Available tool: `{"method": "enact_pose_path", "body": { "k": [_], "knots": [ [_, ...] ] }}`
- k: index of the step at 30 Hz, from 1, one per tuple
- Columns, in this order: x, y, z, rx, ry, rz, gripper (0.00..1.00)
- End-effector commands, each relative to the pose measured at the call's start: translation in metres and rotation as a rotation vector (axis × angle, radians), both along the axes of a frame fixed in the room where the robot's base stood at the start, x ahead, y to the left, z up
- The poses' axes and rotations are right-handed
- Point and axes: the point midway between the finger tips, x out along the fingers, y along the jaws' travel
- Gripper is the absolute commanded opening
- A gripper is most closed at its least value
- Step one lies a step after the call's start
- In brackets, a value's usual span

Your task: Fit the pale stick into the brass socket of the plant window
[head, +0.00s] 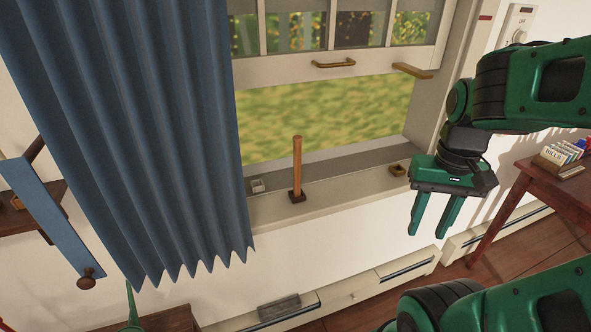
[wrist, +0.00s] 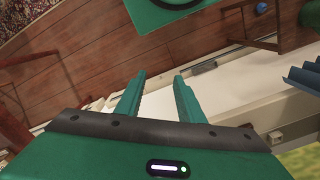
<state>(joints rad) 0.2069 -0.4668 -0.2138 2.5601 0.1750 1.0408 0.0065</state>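A light-brown wooden stick (head: 297,160) stands upright on the window sill, its foot in a small dark brown block (head: 297,197). It is the only stick I can make out. A small brass-brown open socket (head: 397,170) sits on the sill to its right and looks empty. A small pale grey socket (head: 257,186) sits to its left, near the curtain. My gripper (head: 427,234) is right of the stick and in front of the sill, fingers pointing down. In the wrist view the gripper (wrist: 159,76) is open, with nothing between its fingers.
The raised window sash (head: 340,67) has a wooden handle and hangs above the sill. A blue curtain (head: 130,130) covers the left side. A baseboard heater (head: 370,285) runs below. A red-brown table (head: 520,185) with a card box (head: 562,158) stands at right.

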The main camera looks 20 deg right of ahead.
Motion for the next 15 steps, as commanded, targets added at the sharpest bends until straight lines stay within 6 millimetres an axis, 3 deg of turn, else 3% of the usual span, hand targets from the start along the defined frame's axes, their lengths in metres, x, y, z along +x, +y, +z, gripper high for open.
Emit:
{"method": "enact_pose_path", "body": {
  "k": [2, 5, 8, 12, 15],
  "knots": [
    [-0.005, 0.0, 0.006, -0.003, -0.017, 0.016, 0.38],
    [0.023, 0.003, 0.015, -0.023, -0.056, 0.095, 0.38],
    [0.082, 0.011, 0.029, -0.051, -0.124, 0.246, 0.38],
    [0.173, 0.058, 0.05, -0.073, -0.248, 0.497, 0.38],
    [0.221, 0.1, 0.062, -0.072, -0.326, 0.644, 0.38]
  ]
}}
